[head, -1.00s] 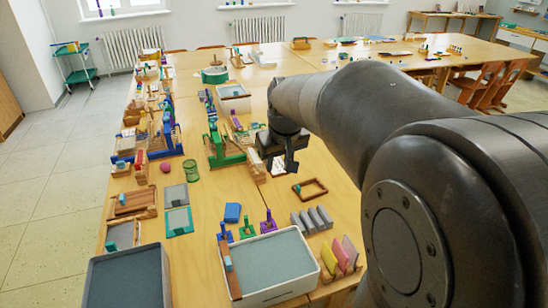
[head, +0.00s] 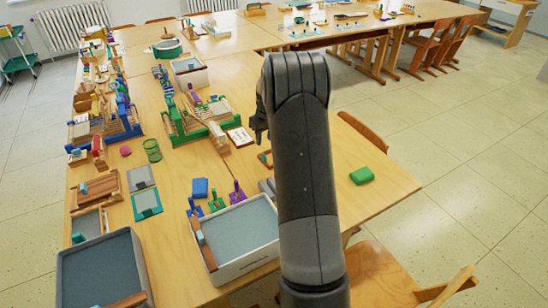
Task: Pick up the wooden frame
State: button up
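The wooden frame (head: 263,159) lies on the table, just left of my arm. Only its left part shows, as a small brown corner; my arm hides the rest. My gripper (head: 257,138) is dark and points down at the left side of my arm, a little above the frame in the picture. I see no contact between them. The view is too small and side-on to tell whether the fingers are open or shut.
A white card (head: 239,137) lies close left of my gripper. A green stand (head: 184,132) is further left. A grey-lined tray (head: 240,232) stands in front. A green block (head: 361,176) lies right of my arm, with bare table around it.

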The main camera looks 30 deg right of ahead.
jog(key=f, duration=0.1)
send_over(264, 155)
jog(key=s, duration=0.1)
notch_tip(264, 155, down, 5)
jog(key=shift+a, duration=0.15)
jog(key=shift+w+f, duration=0.2)
jog(key=shift+f, duration=0.7)
jog(key=shift+w+f, duration=0.2)
jog(key=shift+f, duration=0.65)
jog(key=shift+w+f, duration=0.2)
jog(key=shift+f, duration=0.7)
jog(key=shift+c, duration=0.3)
grip_shut()
